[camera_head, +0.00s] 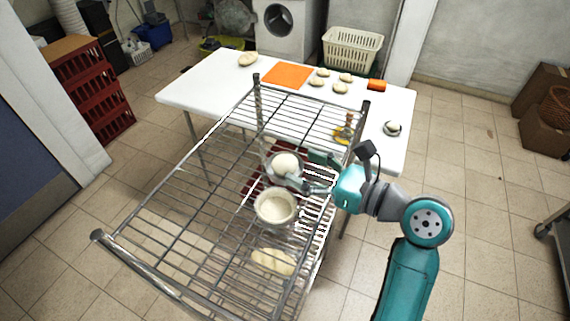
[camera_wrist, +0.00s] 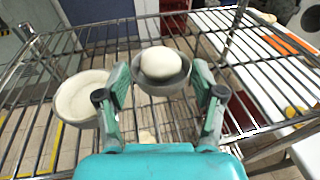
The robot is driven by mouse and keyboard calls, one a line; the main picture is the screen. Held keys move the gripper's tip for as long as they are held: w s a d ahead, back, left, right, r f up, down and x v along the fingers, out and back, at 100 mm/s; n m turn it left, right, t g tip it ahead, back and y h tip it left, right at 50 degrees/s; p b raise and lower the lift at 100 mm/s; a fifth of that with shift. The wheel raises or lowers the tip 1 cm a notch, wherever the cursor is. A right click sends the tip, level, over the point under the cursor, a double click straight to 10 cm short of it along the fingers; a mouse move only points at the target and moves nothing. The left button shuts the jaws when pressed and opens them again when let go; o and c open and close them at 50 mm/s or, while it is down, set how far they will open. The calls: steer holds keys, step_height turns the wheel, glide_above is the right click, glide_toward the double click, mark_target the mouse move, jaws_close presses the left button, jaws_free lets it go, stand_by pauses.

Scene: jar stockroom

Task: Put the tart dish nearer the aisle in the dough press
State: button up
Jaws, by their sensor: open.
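On the wire rack (camera_head: 190,182), a grey bowl (camera_head: 285,179) holds a round white dough ball (camera_head: 285,163). A cream dish (camera_head: 276,207) with pale contents stands close beside it. In the wrist view, the cream dish (camera_wrist: 83,98) is left of the grey bowl (camera_wrist: 162,82). I cannot tell which vessel is the tart dish meant. My gripper (camera_head: 308,172) is open, its fingers to either side of the grey bowl in the wrist view (camera_wrist: 163,92); contact is not clear. I cannot pick out a dough press.
Rack bars and posts surround the bowls. An oblong dough piece (camera_head: 273,261) lies lower in the rack. Behind is a white table (camera_head: 205,85) with an orange mat (camera_head: 287,75), several dough pieces and a small round item (camera_head: 392,128).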

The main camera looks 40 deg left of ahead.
mark_target(290, 162)
steer(key=a, duration=0.4)
steer(key=shift+f, duration=0.35)
steer(key=shift+s+r, duration=0.1)
steer(key=c, duration=1.1)
